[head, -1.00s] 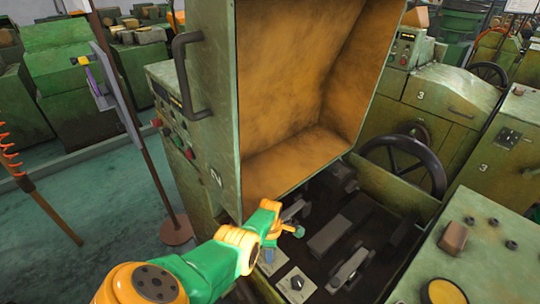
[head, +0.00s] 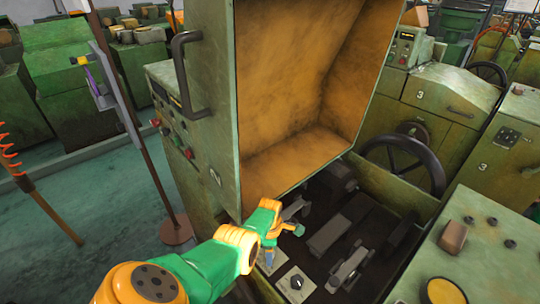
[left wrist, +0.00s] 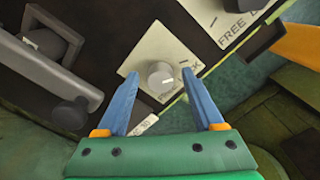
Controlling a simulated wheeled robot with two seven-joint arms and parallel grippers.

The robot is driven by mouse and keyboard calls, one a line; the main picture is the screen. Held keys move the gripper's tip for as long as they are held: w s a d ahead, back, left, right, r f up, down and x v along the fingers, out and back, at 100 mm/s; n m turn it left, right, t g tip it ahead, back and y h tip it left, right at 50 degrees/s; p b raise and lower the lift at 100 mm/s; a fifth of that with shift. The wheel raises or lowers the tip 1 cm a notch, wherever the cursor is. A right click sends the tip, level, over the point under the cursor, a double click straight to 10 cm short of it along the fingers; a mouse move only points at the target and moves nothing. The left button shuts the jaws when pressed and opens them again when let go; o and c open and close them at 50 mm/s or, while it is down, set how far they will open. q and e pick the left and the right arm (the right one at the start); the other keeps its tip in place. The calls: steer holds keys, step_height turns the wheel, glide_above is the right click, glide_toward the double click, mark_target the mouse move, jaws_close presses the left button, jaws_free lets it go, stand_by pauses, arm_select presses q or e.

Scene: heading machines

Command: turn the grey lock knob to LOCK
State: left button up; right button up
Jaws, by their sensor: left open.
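The grey lock knob (left wrist: 161,76) sits on a white plate (left wrist: 150,48) in the left wrist view. A pale line on its face points to the right. My right gripper is not in view.
Another white plate (left wrist: 232,18), lettered "FREE", lies at the upper right in the wrist view. A plate with a dark knob (head: 296,283) shows near the gripper. The raised machine hood (head: 290,100) stands close behind. Dark metal parts (head: 330,235) fill the bed.

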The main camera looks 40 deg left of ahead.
arm_select(q)
steer(key=shift+r+p, duration=0.35)
steer(key=shift+r, duration=3.2)
steer(key=shift+f, duration=0.1)
